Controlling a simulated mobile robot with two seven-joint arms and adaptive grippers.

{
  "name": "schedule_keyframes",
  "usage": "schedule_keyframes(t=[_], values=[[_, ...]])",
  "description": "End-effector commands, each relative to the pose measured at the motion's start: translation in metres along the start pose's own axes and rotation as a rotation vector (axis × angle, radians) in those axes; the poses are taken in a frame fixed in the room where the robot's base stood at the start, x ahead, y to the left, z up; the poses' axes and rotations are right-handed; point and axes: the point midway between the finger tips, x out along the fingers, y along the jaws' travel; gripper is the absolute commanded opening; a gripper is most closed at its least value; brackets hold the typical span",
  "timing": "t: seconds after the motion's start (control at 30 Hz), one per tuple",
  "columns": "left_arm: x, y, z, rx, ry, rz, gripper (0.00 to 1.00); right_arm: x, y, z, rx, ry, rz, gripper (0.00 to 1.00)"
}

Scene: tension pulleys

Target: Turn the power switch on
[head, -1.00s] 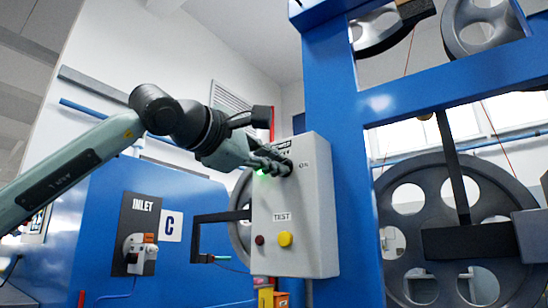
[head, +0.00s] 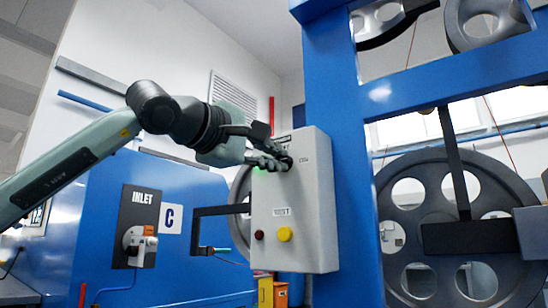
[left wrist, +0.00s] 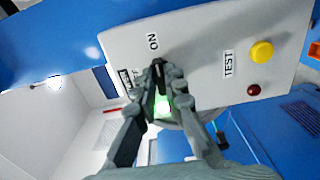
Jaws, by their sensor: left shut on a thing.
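A grey control box (head: 315,210) is mounted on a blue post. Its black power switch knob (left wrist: 158,66) is on the upper part of the panel, near an "ON" label (left wrist: 153,41). My left gripper (head: 280,161) is at the knob; in the left wrist view its fingers (left wrist: 159,75) are closed around it. The fingers hide most of the knob, so its exact angle is hard to tell. A green glow (left wrist: 162,106) shows between the fingers. My right gripper is not in view.
Below the switch are a "TEST" label (head: 282,212), a yellow button (head: 285,234) and a dark red button (head: 259,235). The blue post (head: 345,200) stands just right of the box. A blue cabinet (head: 90,225) with an inlet panel (head: 139,225) is left.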

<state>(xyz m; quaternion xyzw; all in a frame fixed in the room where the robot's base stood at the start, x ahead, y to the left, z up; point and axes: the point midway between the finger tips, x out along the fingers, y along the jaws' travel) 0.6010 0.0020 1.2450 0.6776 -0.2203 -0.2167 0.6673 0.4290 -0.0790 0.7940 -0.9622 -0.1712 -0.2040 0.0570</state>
Motion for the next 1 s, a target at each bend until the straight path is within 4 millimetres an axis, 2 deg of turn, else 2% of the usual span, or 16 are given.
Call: schedule_keyframes(t=[0.1,0.13,0.3,0.67,0.77,1.0], values=[[0.000,-0.001,0.001,0.002,-0.001,-0.002,0.00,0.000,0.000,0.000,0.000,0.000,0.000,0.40],[0.000,-0.001,0.001,0.002,-0.001,-0.002,0.12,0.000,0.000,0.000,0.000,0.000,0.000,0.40],[0.000,-0.001,0.001,0.001,-0.001,-0.001,0.31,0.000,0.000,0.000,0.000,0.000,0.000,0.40],[-0.006,0.000,0.000,0.000,0.001,0.000,0.31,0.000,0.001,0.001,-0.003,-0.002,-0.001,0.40],[-0.020,0.001,0.000,0.000,0.000,0.002,0.31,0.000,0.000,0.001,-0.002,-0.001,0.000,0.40],[-0.071,0.000,-0.001,0.001,0.001,0.002,0.31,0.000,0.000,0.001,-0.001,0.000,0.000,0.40]])
